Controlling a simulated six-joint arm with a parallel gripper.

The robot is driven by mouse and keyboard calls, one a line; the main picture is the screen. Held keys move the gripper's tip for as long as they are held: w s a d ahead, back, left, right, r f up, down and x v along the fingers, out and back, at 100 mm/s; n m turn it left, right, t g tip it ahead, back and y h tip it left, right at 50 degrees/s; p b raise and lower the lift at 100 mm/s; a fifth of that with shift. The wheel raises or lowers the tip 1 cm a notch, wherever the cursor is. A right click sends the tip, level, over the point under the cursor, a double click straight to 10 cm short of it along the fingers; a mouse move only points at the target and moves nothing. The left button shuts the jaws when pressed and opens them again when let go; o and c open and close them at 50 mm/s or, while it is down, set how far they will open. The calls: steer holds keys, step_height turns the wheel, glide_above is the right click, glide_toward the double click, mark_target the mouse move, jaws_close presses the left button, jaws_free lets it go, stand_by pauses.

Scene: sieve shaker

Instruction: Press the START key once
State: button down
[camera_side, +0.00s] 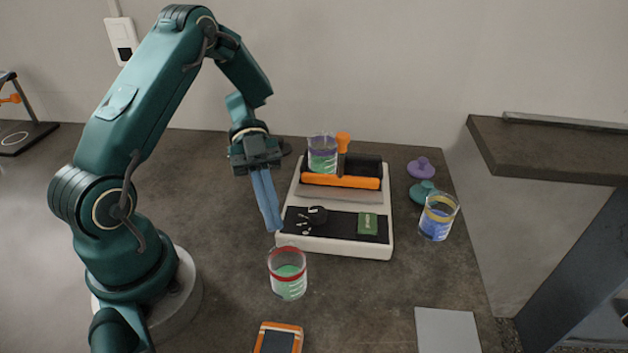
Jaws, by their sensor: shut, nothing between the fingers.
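The sieve shaker (286,242) is a pale machine with a black front panel. The green START key (368,223) is on the right of that panel, and a black knob (317,215) is on the left. My gripper (272,226) has blue fingers that point down and are shut, with nothing between them. In the picture its tips are at the left front edge of the machine, left of the knob and well left of the green key. I cannot tell how high the tips are above the surface.
A red-banded jar (288,275) stands in front of the machine, close to my gripper. A purple-banded jar (322,155) sits on the machine's back part by an orange bar (341,181). A yellow-banded jar (438,217), purple lid (421,168) and teal lid (423,192) are at the right.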

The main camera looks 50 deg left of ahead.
mark_target(360, 220)
steer(key=shift+w, duration=0.1)
steer(key=shift+w+d+y, duration=0.2)
steer(key=shift+w+y, duration=0.05)
steer(key=shift+y, duration=0.05)
steer(key=w+d+t+y, duration=0.1)
steer(key=w, duration=0.1)
steer(key=w+d+r+n+t+y, duration=0.1)
steer(key=w+t, duration=0.1)
steer(key=w+d+r+t+y, duration=0.1)
steer(key=w+y, duration=0.1)
steer(key=shift+d+r+n, duration=0.1)
steer(key=shift+d+n, duration=0.15)
steer(key=shift+n, duration=0.15)
steer(key=w+d+r+n+t+y, duration=0.2)
steer(key=w+r+t, duration=0.3)
steer(key=r, duration=0.3)
steer(key=shift+w+d+n+t, duration=0.2)
steer(key=shift+d+n+t, duration=0.1)
steer(key=shift+d+t, duration=0.55)
steer(key=shift+a+f, duration=0.1)
steer(key=shift+f, duration=0.1)
steer(key=shift+f, duration=4.3)
